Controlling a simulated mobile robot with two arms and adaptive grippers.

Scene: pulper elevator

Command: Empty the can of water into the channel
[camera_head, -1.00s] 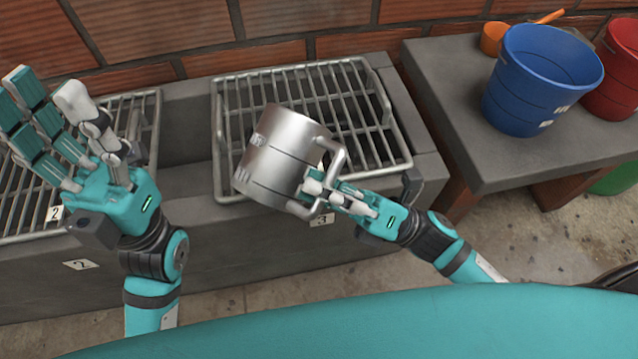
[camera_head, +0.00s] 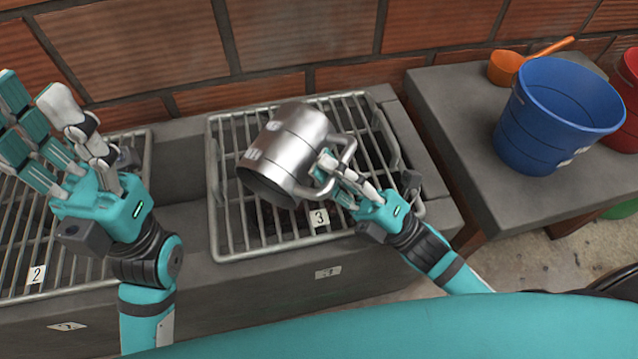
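A silver metal can (camera_head: 287,150) with a side handle is held by my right gripper (camera_head: 335,180), whose fingers are closed around the handle. The can is tilted far over, its mouth pointing to the lower left, above the grate marked 3 (camera_head: 230,215). The channel under the grate is only partly visible through the bars. I cannot see any water leaving the can, and its inside is hidden. My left gripper (camera_head: 40,130) is raised at the left with its fingers spread, empty, over the grate marked 2 (camera_head: 25,250).
A blue bucket (camera_head: 555,120), a red bucket (camera_head: 632,95) and an orange scoop (camera_head: 510,65) stand on a grey table (camera_head: 460,110) at the right. A brick wall (camera_head: 310,35) closes off the back. A concrete block (camera_head: 180,165) separates the two grates.

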